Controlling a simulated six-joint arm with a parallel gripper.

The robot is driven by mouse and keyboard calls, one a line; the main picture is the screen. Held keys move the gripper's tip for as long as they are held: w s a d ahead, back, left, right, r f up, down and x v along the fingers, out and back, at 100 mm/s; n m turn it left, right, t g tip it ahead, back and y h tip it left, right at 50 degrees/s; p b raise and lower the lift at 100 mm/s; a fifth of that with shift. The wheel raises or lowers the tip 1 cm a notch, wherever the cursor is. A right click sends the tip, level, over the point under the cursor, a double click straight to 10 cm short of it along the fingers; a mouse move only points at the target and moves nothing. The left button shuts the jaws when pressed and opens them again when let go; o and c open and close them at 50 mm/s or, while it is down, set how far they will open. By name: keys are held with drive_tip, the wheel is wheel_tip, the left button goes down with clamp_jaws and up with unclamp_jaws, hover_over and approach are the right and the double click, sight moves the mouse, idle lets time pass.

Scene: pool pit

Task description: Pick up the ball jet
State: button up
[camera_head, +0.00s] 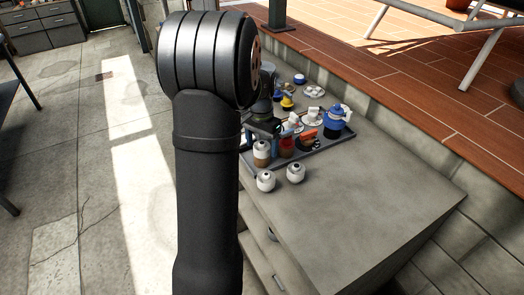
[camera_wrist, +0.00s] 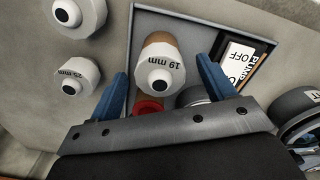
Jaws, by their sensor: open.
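Several white, ball-like fittings with a dark central hole are in view, and I cannot tell which is the ball jet. One marked 19 mm (camera_wrist: 160,50), with a brown part behind it, is in the tray; it seems to be the brown-and-white piece (camera_head: 262,154) in the head view. A fitting marked 25 mm (camera_wrist: 76,72) and another white fitting (camera_wrist: 80,14) are outside the tray, left in the wrist view. My gripper (camera_wrist: 162,72) is open, its blue fingers either side of the 19 mm fitting in the picture. I see no contact.
The dark tray (camera_head: 325,150) holds crowded parts, including a blue pot (camera_head: 335,121) and a red item (camera_wrist: 148,107). The grey counter's front (camera_head: 370,205) is clear. A raised brick-red deck (camera_head: 425,95) borders it.

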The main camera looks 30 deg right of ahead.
sight(263, 146)
drive_tip(key=shift+f, duration=0.55)
drive_tip(key=c, duration=1.1)
drive_tip(key=shift+r, duration=0.15)
drive_tip(key=shift+r, duration=0.3)
drive_tip(key=r, duration=0.3)
drive_tip(key=shift+s+d+r, duration=0.1)
drive_tip(key=shift+s+r, duration=0.1)
drive_tip(key=shift+r, duration=0.15)
drive_tip(key=s+d+r, duration=0.1)
drive_tip(key=s+r, duration=0.1)
drive_tip(key=s, duration=0.1)
drive_tip(key=s+d+r, duration=0.1)
drive_tip(key=s+r, duration=0.1)
drive_tip(key=s, duration=0.2)
drive_tip(key=s+d+r, duration=0.2)
drive_tip(key=s, duration=0.1)
drive_tip(key=shift+s+d+r, duration=0.1)
drive_tip(key=shift+s+r, duration=0.15)
